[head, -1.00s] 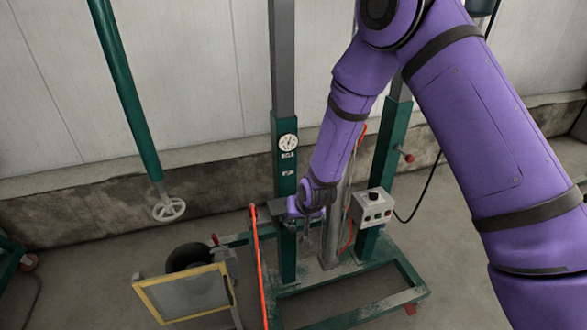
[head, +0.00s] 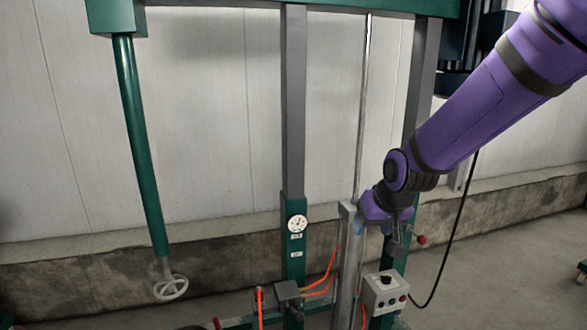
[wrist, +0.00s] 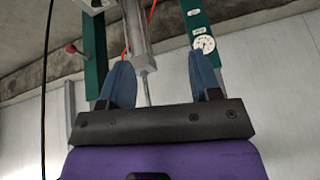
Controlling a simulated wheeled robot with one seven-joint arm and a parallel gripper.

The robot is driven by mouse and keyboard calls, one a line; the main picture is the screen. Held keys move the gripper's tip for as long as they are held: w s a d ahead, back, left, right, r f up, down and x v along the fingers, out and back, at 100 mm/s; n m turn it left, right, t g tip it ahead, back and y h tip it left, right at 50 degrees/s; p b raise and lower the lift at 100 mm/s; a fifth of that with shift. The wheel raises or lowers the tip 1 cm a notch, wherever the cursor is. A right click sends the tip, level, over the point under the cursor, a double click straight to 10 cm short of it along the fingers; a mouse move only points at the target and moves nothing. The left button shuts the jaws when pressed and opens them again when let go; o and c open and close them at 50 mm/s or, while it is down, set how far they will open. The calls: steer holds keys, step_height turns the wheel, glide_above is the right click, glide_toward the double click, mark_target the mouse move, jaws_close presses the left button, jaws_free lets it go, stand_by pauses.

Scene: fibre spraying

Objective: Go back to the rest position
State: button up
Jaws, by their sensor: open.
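My gripper (wrist: 152,85) shows in the wrist view with its two blue fingers spread apart and nothing between them. In the head view my gripper (head: 388,238) is at the end of my purple arm, in front of the grey column and above the control box, and its fingers are small and partly hidden there. The green spraying machine frame (head: 292,240) stands before it, with a round white gauge (head: 297,223) on its post. The gauge also shows in the wrist view (wrist: 205,44).
A grey control box (head: 385,293) sits low on the frame beside orange hoses (head: 322,282). A red-knobbed lever (head: 421,239) sticks out at the right post.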

steer(key=s+d+r, duration=0.4)
steer(key=s, duration=0.4)
steer(key=s+d+r+m+h, duration=0.1)
steer(key=s+d+r, duration=0.3)
steer(key=s, duration=0.5)
steer(key=s+d+r, duration=0.5)
steer(key=s+r, duration=0.1)
steer(key=s, duration=0.3)
steer(key=shift+r+h, duration=0.15)
steer(key=shift+h, duration=0.25)
